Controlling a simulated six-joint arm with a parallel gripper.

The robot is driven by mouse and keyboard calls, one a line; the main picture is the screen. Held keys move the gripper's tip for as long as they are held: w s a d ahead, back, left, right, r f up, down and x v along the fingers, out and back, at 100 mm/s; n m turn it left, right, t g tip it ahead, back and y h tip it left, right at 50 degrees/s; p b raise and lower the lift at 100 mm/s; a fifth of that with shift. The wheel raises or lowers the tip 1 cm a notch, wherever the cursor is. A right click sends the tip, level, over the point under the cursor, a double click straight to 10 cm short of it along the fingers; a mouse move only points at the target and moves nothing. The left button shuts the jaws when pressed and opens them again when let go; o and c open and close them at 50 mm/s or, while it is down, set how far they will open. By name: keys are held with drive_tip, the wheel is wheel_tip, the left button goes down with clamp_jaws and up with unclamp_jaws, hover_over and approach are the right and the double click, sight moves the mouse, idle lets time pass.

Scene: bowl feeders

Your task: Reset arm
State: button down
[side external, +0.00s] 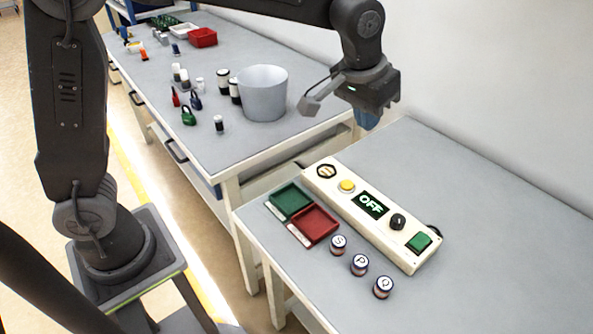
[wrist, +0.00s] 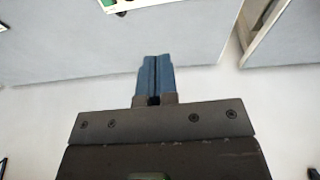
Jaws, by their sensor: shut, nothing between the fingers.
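My gripper (side external: 368,119) hangs at the end of my arm, over the gap between the two tables at the wall side. In the wrist view its two blue fingers (wrist: 154,78) are pressed together with nothing between them. My gripper touches no object. The far end of the cream control box (side external: 375,215) is the nearest thing below it on the near table. The box's display reads OFF.
The near table (side external: 480,200) holds a green tray (side external: 289,199), a red tray (side external: 315,222) and lettered jars (side external: 359,264). The far table holds a grey bucket (side external: 263,95), padlocks (side external: 188,116) and small bottles. The near table's right side is clear.

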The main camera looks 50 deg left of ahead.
drive_tip(key=s+a+r+t, duration=0.1)
drive_tip(key=s+a+r, duration=0.3)
drive_tip(key=s+a, duration=0.65)
drive_tip(key=s+a+f+t, duration=0.1)
drive_tip(key=s+a+f, duration=0.1)
drive_tip(key=s, duration=1.1)
drive_tip(key=shift+f, duration=0.75)
drive_tip(key=shift+w+r, duration=0.1)
drive_tip(key=shift+w, duration=0.05)
